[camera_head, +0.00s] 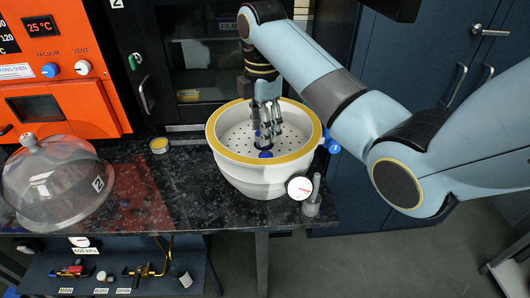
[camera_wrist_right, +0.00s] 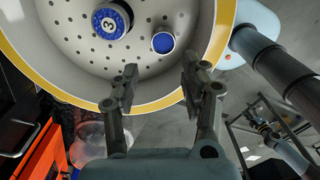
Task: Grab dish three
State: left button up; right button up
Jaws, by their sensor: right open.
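Dish three (camera_wrist_right: 112,20) is a round blue dish with a white "3" label, near the top edge of the right wrist view. It sits on the perforated plate inside a white bowl (camera_head: 257,180) with a yellow rim. A second blue round dish (camera_wrist_right: 163,43) lies on the same plate beside it, with no number readable. In the head view, one blue dish (camera_head: 265,154) shows just below my right gripper (camera_head: 267,128), and another is partly hidden by the fingers. My right gripper is open and empty, over the bowl, its fingertips (camera_wrist_right: 160,72) apart from dish three.
A clear dome lid (camera_head: 58,185) with a knob lies on the black counter (camera_head: 150,205) at the left. A small yellow-topped jar (camera_head: 159,145) stands behind. The orange oven (camera_head: 60,75) stands at the back left. A gauge (camera_head: 299,187) is at the bowl's front right.

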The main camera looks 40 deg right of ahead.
aim_at(265, 155)
notch_tip(265, 155, down, 2)
jog(key=shift+s+f, duration=0.15)
jog(key=shift+f, duration=0.4)
jog(key=f, duration=0.4)
jog(key=shift+s+d+f+p, duration=0.15)
jog(key=shift+d+f+p, duration=0.1)
jog(key=shift+p, duration=0.15)
jog(key=shift+f, duration=0.4)
pick_arm(q)
jog(key=shift+s+a+r, duration=0.1)
jog(key=shift+s+r, duration=0.05)
jog(key=shift+r, duration=0.25)
jog(key=shift+s, duration=0.15)
pick_arm(e)
jog(key=shift+a, duration=0.1)
jog(key=shift+c, duration=0.2)
